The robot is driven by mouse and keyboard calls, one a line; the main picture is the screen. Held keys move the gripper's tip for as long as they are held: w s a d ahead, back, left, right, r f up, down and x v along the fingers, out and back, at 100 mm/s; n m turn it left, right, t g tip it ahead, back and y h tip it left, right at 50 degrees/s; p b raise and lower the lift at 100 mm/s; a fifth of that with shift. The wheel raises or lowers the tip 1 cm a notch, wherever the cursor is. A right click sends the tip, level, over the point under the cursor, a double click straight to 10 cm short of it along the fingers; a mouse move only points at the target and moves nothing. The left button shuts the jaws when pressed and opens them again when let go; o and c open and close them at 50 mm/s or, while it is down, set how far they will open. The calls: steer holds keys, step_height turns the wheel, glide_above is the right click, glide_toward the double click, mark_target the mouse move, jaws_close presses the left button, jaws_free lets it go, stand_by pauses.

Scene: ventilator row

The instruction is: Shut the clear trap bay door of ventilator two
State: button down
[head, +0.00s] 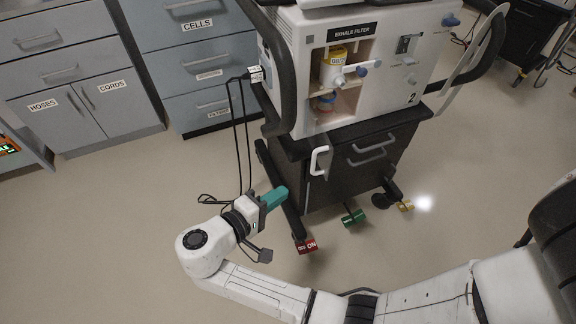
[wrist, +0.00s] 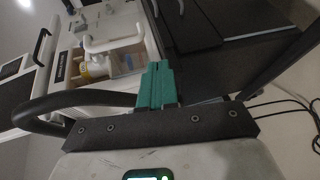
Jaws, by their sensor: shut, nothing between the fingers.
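Ventilator two (head: 400,100), a white box marked "2" and "EXHALE FILTER", stands on a dark cart. Its open bay (head: 350,98) holds a white, yellow-labelled canister (head: 333,65) and a smaller jar (head: 325,103) below it. The clear door is hard to make out; its white D-shaped handle (head: 319,160) stands out in front of and below the bay, so the door is open. The handle also shows in the wrist view (wrist: 115,42), beyond my fingers. My gripper (head: 280,195), with teal fingers, is shut and empty, left of and below the handle, apart from it.
The cart (head: 345,165) has dark drawers and floor legs with red (head: 306,246), green (head: 353,217) and yellow (head: 405,206) pedals. Black cables (head: 240,130) hang at its left. Grey cabinets (head: 85,105) line the back left. Floor at the left is clear.

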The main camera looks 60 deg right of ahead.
steer(key=w+a+r+h+p, duration=0.1)
steer(key=w+a+r+h, duration=0.1)
steer(key=a+r, duration=0.35)
steer(key=s+d, duration=0.4)
steer(key=d, duration=0.7)
steer(key=shift+d+f+t, duration=0.15)
steer(key=shift+d+t, duration=0.1)
steer(key=shift+t, duration=0.05)
steer(key=shift+h+p, duration=0.3)
